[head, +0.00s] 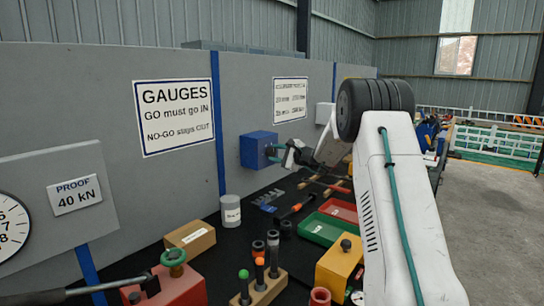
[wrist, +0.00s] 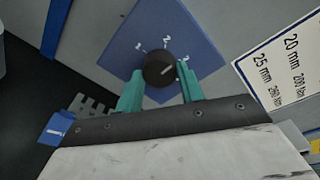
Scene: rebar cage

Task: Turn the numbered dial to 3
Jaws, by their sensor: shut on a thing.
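The numbered dial is a round black knob (wrist: 159,69) on the face of a blue box (wrist: 200,40), which also shows on the grey panel in the head view (head: 257,146). The numerals 1 and 2 show above the knob in the wrist view; a third mark at its right is partly covered by a finger. A pale line on the knob slants up to the right, roughly toward that third mark. My gripper (wrist: 160,82) has its two green fingers on either side of the knob, shut on it. In the head view my gripper (head: 274,153) is at the box's front.
A torque chart (wrist: 285,65) hangs right of the dial.

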